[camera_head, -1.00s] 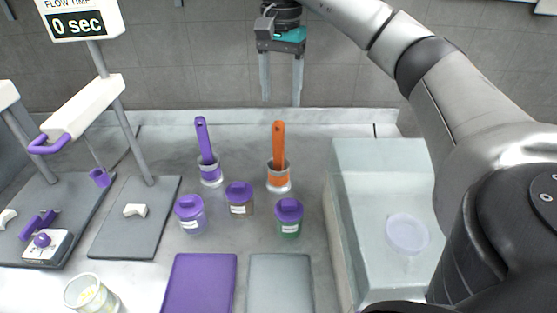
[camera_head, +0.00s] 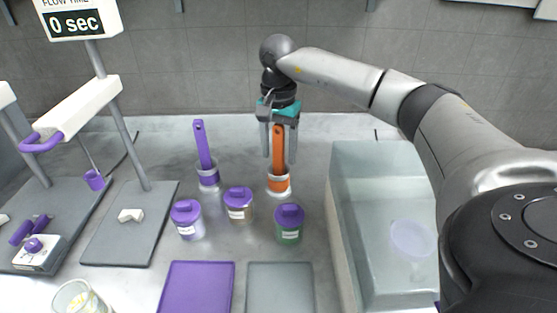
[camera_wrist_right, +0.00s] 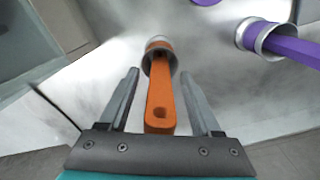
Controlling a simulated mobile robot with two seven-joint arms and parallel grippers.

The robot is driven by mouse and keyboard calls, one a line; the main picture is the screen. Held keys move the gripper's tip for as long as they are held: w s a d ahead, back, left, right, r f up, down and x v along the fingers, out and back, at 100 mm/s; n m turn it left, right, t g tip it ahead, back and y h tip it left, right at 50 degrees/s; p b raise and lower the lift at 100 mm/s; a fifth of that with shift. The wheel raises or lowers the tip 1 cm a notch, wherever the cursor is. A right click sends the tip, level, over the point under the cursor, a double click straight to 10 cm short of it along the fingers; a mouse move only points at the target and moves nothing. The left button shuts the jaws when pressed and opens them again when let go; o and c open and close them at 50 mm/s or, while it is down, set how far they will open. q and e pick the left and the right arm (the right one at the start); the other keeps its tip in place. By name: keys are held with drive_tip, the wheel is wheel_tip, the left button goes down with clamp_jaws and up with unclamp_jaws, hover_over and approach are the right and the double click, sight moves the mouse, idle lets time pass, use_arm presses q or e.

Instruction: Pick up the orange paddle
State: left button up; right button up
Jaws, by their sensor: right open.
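The orange paddle (camera_head: 279,150) stands upright in a small cup with a silver rim (camera_head: 279,183) on the grey counter. My right gripper (camera_head: 279,158) is lowered over its handle, with one finger on each side. In the right wrist view the orange handle (camera_wrist_right: 161,100) lies between the two open fingers (camera_wrist_right: 165,85), with gaps on both sides. The lower end of the paddle is hidden inside its cup. My left gripper is in neither view.
A purple paddle (camera_head: 203,146) stands in a similar cup to the left. Several purple-lidded jars, including a green one (camera_head: 289,224), stand in front. A large translucent bin (camera_head: 345,240) is at right. A timer stand (camera_head: 118,120), purple mat (camera_head: 197,288) and grey mat (camera_head: 281,288) are nearby.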

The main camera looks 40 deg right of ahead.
drive_tip(key=shift+f, duration=0.1)
clamp_jaws()
idle(0.5)
